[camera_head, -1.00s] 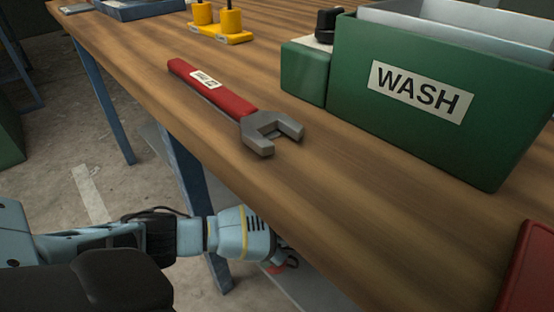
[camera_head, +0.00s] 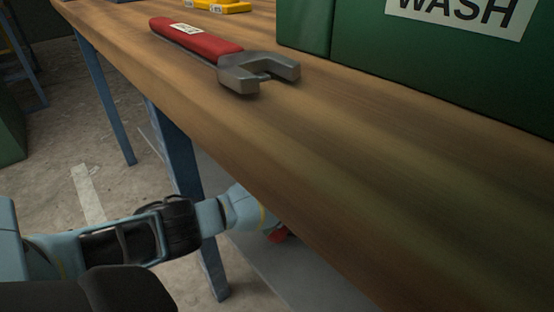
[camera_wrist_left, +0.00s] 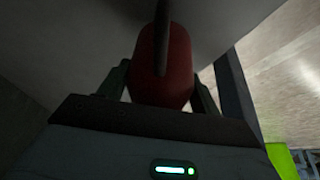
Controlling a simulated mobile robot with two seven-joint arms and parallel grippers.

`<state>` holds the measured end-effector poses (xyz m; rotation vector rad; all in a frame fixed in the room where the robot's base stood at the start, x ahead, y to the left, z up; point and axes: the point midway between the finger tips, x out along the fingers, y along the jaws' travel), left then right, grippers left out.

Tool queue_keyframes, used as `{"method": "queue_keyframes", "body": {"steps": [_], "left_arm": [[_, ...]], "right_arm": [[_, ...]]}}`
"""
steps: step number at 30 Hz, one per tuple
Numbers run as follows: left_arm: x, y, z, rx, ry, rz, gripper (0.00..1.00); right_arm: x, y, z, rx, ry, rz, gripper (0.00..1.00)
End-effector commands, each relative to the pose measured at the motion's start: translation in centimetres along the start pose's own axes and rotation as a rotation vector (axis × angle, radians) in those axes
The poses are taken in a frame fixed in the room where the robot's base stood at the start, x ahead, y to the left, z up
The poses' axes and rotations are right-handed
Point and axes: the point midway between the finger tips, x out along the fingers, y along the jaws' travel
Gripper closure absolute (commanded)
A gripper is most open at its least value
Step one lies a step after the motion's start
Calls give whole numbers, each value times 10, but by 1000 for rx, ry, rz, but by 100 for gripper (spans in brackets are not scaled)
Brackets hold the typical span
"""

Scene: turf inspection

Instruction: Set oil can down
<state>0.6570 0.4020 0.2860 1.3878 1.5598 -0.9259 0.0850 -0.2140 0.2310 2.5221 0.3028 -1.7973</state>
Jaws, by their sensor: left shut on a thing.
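My left gripper (camera_wrist_left: 161,86) is shut on a dark red rounded body, the oil can (camera_wrist_left: 162,62), in the left wrist view. The can sits between the two fingers, with a dark narrow bar running up its front. In the head view, my left arm reaches in under the workbench edge. Only a small red patch of the can (camera_head: 279,235) shows there, and the fingers are hidden. I cannot tell whether the can touches a surface. My right gripper is not in view.
The wooden bench top (camera_head: 330,140) lies above my left arm. A grey lower shelf (camera_head: 257,272) is under it, beside a blue leg (camera_head: 180,165). A red-handled wrench (camera_head: 215,48) and a green WASH bin (camera_head: 420,60) are on top.

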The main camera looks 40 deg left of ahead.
Motion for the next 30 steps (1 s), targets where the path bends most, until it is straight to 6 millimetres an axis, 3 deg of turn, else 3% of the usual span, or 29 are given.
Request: {"method": "queue_keyframes", "body": {"steps": [6,18,19,24,30], "left_arm": [[25,0,11,0,0,-2,70],[28,0,12,1,2,-2,70],[29,-1,12,1,1,-3,33],[29,-1,12,1,1,-2,14],[29,-1,12,1,1,-2,14]], "right_arm": [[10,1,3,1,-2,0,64],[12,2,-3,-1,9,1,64],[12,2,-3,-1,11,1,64],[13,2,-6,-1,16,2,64],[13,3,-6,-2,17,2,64]]}}
